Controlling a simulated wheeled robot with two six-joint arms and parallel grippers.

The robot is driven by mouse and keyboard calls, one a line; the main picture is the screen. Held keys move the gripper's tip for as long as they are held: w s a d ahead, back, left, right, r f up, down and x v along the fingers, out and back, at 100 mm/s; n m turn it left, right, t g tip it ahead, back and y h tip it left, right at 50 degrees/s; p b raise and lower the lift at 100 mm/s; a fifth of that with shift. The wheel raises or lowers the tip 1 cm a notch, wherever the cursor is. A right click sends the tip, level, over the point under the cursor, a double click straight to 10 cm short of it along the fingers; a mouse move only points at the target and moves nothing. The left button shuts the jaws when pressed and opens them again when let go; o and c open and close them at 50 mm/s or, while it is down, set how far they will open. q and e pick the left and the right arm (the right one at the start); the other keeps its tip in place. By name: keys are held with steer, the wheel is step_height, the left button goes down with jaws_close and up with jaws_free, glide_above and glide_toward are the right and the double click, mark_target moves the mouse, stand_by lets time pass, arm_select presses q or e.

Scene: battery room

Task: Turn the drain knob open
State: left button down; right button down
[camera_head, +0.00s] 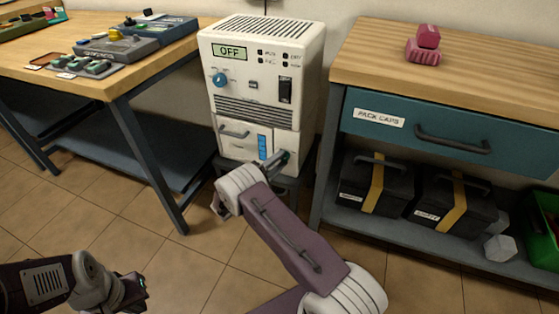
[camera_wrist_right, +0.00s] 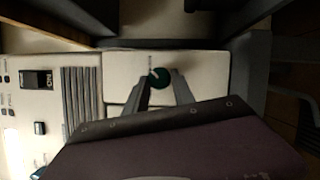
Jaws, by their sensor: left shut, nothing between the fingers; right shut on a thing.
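A white cabinet unit (camera_head: 267,55) with a display reading OFF stands between the benches. In the head view the knob (camera_head: 284,157) is small and partly covered by my right gripper (camera_head: 274,162). In the right wrist view my right gripper (camera_wrist_right: 161,84) has a finger on each side of the knob and is shut on it. My left gripper (camera_head: 136,290) is shut and empty, low at the left, far from the unit.
A wooden bench (camera_head: 110,86) with trays stands left. A bench with a teal drawer (camera_head: 380,132) stands right, with black cases (camera_head: 375,185) below. The unit also has a blue dial (camera_head: 219,79), a blue level strip (camera_head: 263,146) and a handle (camera_head: 234,133). Tiled floor in front is open.

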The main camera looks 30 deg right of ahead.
stand_by(0.3)
steer(key=c, duration=1.1)
jaws_free()
steer(key=shift+o, duration=0.2)
steer(key=p+v, duration=0.3)
steer(key=v, duration=0.6)
